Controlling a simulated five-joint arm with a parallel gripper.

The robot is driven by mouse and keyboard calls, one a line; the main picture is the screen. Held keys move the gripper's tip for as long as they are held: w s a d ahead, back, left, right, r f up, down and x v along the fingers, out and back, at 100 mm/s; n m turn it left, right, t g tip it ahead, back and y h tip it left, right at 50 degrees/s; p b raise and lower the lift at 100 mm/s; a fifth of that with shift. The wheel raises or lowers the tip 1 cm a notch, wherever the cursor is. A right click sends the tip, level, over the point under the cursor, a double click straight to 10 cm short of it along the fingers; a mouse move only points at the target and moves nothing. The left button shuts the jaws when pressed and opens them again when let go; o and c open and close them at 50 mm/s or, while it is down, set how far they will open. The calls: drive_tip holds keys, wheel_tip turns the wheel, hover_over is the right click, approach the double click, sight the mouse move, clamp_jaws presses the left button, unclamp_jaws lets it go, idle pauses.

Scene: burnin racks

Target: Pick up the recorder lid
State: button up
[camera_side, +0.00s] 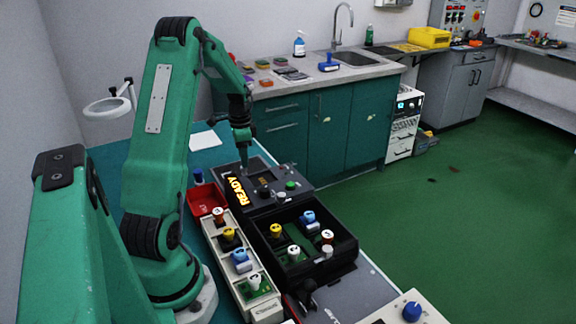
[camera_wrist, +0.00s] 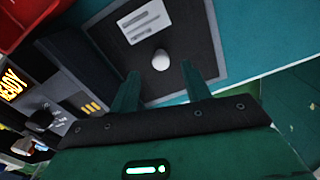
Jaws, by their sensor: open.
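The recorder lid appears as a dark grey plate (camera_wrist: 200,37) with a lighter edge, a white printed label and a round pale knob (camera_wrist: 160,60). In the wrist view it lies flat beyond my gripper (camera_wrist: 160,68). The two fingers are apart and empty, with the knob between their tips in the picture. I cannot tell the height left between the tips and the knob. In the side view my gripper (camera_side: 243,160) points down behind the recorder (camera_side: 291,195) with the lit READY display. The lid is hard to make out there.
A red tray (camera_side: 206,199) stands left of the recorder and shows in the wrist view's upper left corner. A pale rack (camera_side: 262,311) and a black open box (camera_side: 344,259) hold several coloured-cap parts in front. Teal bench top is clear beside the lid.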

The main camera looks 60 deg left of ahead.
sight(244, 171)
drive_tip(key=shift+f, duration=1.7)
drive_tip(key=shift+a, duration=0.1)
clamp_jaws()
